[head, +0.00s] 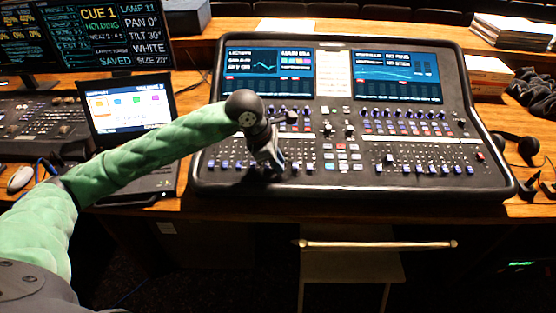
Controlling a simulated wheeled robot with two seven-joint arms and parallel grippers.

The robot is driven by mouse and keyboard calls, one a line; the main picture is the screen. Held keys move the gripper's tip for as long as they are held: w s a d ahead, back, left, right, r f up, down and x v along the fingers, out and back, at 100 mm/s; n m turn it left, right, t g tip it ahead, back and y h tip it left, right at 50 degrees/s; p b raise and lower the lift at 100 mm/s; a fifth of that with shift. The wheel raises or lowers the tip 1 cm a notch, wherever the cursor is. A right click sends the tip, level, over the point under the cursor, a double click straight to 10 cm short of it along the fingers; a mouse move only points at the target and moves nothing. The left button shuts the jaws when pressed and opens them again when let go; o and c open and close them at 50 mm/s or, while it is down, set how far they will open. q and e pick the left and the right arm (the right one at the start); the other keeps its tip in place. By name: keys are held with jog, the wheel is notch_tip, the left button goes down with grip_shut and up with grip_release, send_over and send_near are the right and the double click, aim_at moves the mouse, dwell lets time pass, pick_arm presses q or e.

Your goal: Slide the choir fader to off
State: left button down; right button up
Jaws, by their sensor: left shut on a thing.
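The black mixing desk (352,190) stands on the wooden table, with rows of knobs and faders below two screens. My left arm reaches in from the left, and my left gripper (271,165) points down onto the left fader bank. It is shut on a small fader cap there, which the fingers mostly hide. The labels are too small to read, so I cannot tell by name which fader is the choir one. Other fader caps (224,164) show on both sides of the gripper. My right gripper is not in view.
An open laptop (128,108) and a second console (40,125) stand at left. Headphones (520,147) lie to the right of the desk. Papers (515,32) are stacked at the back right. A chair (350,268) stands in front of the table.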

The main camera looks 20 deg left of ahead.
pick_arm(q)
jog(key=shift+s, duration=0.1)
jog(key=c, duration=1.2)
grip_release()
jog(key=shift+c, duration=0.2)
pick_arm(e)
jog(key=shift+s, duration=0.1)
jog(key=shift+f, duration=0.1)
pick_arm(q)
jog(key=b+v, duration=0.1)
jog(key=v, duration=0.5)
jog(key=shift+r+b, duration=0.1)
jog(key=shift+b, duration=0.3)
jog(key=shift+v, duration=0.8)
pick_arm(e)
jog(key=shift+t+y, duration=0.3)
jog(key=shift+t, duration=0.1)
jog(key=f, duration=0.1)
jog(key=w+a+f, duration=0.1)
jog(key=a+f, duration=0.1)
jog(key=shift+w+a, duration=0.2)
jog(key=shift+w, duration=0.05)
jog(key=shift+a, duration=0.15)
pick_arm(q)
jog(key=shift+s, duration=0.1)
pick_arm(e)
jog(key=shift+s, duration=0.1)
